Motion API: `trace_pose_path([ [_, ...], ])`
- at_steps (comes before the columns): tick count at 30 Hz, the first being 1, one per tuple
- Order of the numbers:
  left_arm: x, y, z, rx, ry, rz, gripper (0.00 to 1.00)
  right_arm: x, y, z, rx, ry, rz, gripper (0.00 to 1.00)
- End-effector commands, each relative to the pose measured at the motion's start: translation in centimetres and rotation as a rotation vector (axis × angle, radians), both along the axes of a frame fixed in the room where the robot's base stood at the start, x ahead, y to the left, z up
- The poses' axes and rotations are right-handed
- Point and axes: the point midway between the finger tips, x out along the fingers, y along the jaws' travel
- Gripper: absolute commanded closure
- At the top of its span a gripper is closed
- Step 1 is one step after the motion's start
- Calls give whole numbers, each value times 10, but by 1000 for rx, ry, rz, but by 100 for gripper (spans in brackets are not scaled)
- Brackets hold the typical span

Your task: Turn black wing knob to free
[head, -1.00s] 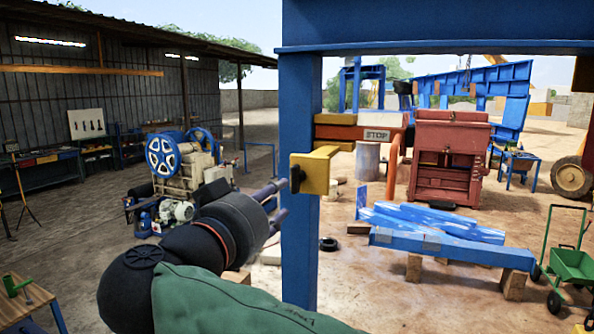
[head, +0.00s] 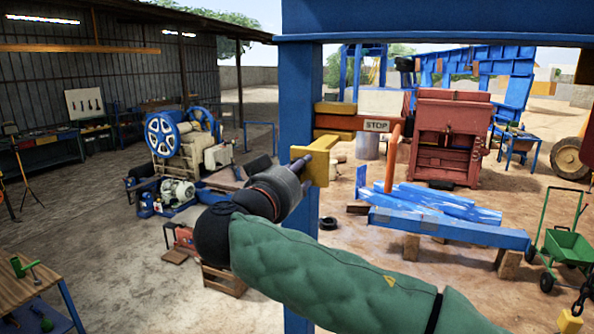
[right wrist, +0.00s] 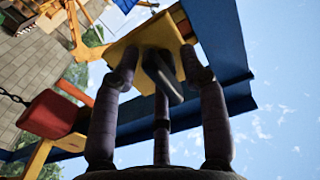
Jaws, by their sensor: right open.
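The black wing knob (right wrist: 163,78) sits on a yellow block (right wrist: 145,35) and shows between my fingers in the right wrist view. Its wing stands out from the block's face. In the head view the yellow block (head: 318,160) is on the blue post (head: 306,100), and the knob (head: 301,163) is a small dark shape at its left face, partly hidden by my gripper. My right gripper (head: 300,173) is open, its fingers spread around the knob. I cannot tell whether any finger touches it. My left gripper is not in view.
The blue post and overhead beam (head: 430,22) stand close to my right arm. An orange arm with a STOP sign (head: 377,125) is right of the post. A red machine (head: 447,137), blue beams (head: 450,228) and a green cart (head: 572,265) are farther right.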

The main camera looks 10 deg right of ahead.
Motion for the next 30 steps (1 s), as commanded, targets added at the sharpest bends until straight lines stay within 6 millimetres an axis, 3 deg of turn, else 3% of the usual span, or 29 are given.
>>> trace_pose_path([
  [5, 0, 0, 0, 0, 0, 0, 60, 0, 0, 0, 0, 0, 0, 56],
  [9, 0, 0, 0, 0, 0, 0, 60, 0, 0, 0, 0, 0, 0, 96],
  [10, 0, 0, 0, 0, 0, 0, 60, 0, 0, 0, 0, 0, 0, 100],
  [20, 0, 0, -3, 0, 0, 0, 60, 0, -1, 0, -19, 13, -2, 100],
  [30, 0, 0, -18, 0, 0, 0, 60, -1, -1, -1, -178, 119, -3, 100],
])
